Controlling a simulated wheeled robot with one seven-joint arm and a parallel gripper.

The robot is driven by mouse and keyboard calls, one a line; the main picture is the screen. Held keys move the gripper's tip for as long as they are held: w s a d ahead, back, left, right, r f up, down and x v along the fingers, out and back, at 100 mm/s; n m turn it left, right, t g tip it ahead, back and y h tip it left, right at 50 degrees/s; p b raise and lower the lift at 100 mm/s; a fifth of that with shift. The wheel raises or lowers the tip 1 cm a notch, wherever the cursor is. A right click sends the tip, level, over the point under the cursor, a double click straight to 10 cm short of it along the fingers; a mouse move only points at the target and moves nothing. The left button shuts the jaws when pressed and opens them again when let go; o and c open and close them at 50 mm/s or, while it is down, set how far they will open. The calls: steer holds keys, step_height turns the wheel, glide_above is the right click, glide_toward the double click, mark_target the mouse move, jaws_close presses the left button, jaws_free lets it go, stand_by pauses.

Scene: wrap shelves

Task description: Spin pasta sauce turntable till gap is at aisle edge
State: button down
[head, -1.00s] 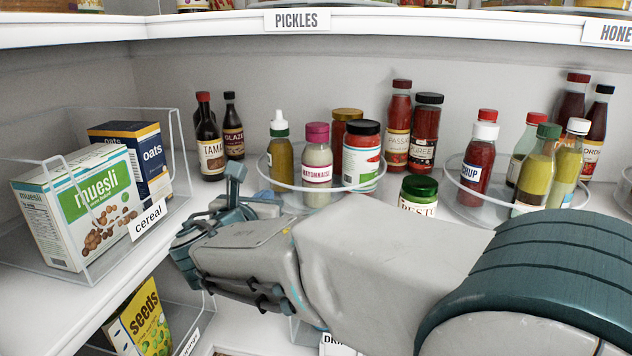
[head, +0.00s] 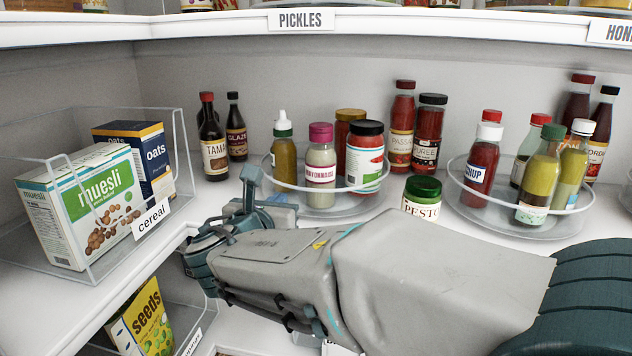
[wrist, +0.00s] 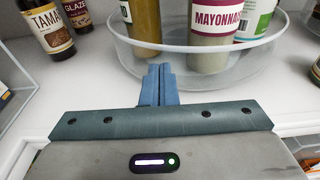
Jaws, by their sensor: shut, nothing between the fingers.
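A clear round turntable (head: 345,209) stands on the middle shelf. It carries a mustard-coloured bottle with a white cap (head: 284,158), a mayonnaise bottle with a magenta cap (head: 320,160), a dark-lidded red jar (head: 365,157) and an orange-lidded jar (head: 347,125). No label naming this turntable as pasta sauce shows. My gripper (head: 286,212) is shut and empty at its front left. In the wrist view my fingertips (wrist: 158,70) are close to the clear rim (wrist: 205,78), below the mustard-coloured bottle; contact cannot be told. The mayonnaise bottle stands right of the fingers.
A second turntable (head: 520,228) with ketchup and other bottles stands right. A pesto jar (head: 422,195) stands between them, passata bottles (head: 402,125) behind. Tamari and glaze bottles (head: 213,150) stand left. A cereal bin (head: 170,120) fills the left shelf; the upper shelf (head: 400,25) hangs above.

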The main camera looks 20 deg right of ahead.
mark_target(318, 202)
steer(key=shift+d, duration=0.1)
steer(key=shift+s+d+r, duration=0.1)
steer(key=shift+s+d, duration=0.6)
steer(key=shift+s, duration=0.25)
steer(key=shift+s+d, duration=0.75)
steer(key=shift+s, duration=0.05)
steer(key=shift+d, duration=0.1)
steer(key=shift+s+d+b, duration=0.3)
steer(key=shift+s+d, duration=0.25)
steer(key=shift+d, duration=0.45)
